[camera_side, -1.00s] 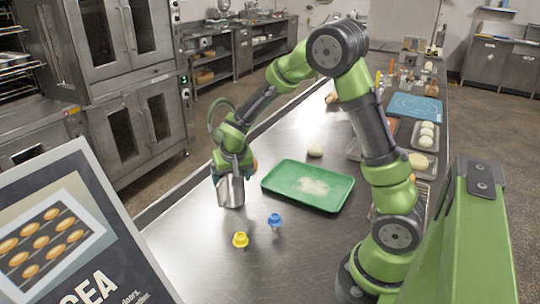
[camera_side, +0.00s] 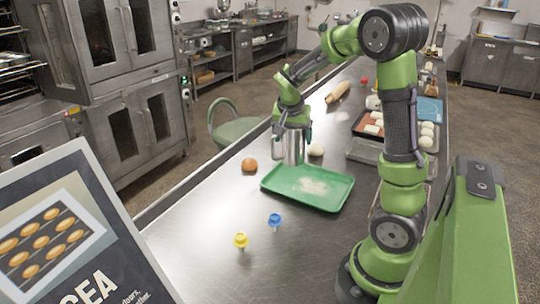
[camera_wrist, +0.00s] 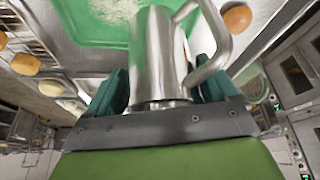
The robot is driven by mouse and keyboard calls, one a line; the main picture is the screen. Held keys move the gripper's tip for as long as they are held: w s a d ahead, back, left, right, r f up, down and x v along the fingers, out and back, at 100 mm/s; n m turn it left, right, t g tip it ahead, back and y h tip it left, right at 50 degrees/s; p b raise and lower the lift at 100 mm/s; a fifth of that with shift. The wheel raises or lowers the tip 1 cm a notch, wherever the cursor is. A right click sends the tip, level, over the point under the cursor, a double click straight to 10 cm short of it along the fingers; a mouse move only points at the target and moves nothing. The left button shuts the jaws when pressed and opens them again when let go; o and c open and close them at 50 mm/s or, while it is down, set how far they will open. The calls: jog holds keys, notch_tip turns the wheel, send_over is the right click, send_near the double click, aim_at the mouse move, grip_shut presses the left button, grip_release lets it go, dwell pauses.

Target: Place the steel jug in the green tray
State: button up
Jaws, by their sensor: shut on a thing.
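The steel jug (camera_side: 294,148) is a shiny metal cylinder with a handle, which shows clearly in the wrist view (camera_wrist: 156,55). My gripper (camera_side: 290,131) is shut on the jug, with dark green fingers on either side of it. The green tray (camera_side: 328,201) lies flat on the steel counter, with a patch of white flour on its floor. In the side view the jug is at the tray's far left edge. I cannot tell whether its base is over the tray or touching it. The tray also shows in the wrist view (camera_wrist: 85,25).
A brown bun (camera_side: 250,164) and a pale dough ball (camera_side: 316,151) lie close to the tray's far side. A blue piping nozzle (camera_side: 274,220) and a yellow one (camera_side: 240,240) stand in front. Trays of dough (camera_side: 371,124) are farther back.

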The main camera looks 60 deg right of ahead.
jog(key=shift+s+d+f+m+g, duration=0.15)
jog(key=shift+s+d+f+m, duration=0.5)
jog(key=shift+f, duration=0.8)
jog(key=shift+s+d+f+m+g, duration=0.2)
jog(key=shift+s+f+m, duration=0.45)
jog(key=shift+f, duration=0.8)
jog(key=shift+s+d+f+m+g, duration=0.15)
jog(key=shift+s+d+f+m, duration=0.3)
jog(key=shift+s+f, duration=0.75)
jog(key=shift+w+f, duration=0.3)
jog(key=shift+f, duration=0.15)
jog(key=o, duration=1)
jog(key=shift+c, duration=0.2)
